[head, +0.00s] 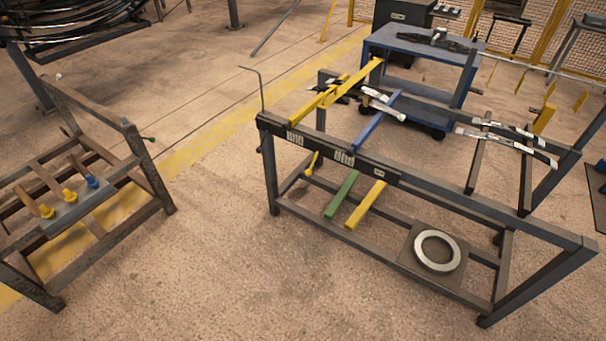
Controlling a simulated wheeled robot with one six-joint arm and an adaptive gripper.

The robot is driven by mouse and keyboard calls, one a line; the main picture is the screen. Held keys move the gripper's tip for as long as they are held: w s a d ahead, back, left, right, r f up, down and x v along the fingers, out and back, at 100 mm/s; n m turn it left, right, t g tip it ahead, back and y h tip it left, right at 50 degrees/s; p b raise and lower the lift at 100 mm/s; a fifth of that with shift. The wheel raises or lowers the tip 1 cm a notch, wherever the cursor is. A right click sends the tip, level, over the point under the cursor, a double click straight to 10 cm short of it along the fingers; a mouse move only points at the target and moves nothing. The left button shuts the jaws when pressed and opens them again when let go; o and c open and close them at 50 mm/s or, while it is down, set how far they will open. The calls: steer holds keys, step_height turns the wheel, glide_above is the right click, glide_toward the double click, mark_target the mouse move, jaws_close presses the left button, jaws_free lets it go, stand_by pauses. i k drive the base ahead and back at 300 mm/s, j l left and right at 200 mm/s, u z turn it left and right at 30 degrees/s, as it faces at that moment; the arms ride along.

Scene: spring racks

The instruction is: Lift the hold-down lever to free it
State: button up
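Coloured bars are set across a dark metal rack at the centre right. A long yellow bar (308,108) slopes up and back from the left part of the rack's front rail (408,184). A blue bar (374,124) lies right of it. A green bar (341,195) and a second yellow bar (365,205) extend low in front, beneath the rail. A small yellow-handled lever (311,164) hangs below the rail at the left. I cannot tell which of these is the hold-down lever. My gripper is not in view.
A pale ring (437,251) lies on a plate low in the rack. A rusty rack (150,160) with yellow and blue knobs stands left. A blue cart (420,48) stands behind. Bare floor (215,240) lies between the racks. A thin rod (262,88) rises at the rack's left corner.

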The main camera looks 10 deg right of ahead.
mark_target(308, 172)
steer(key=k+l, duration=0.1)
steer(key=i+l+u, duration=0.3)
steer(key=i+l, duration=0.85)
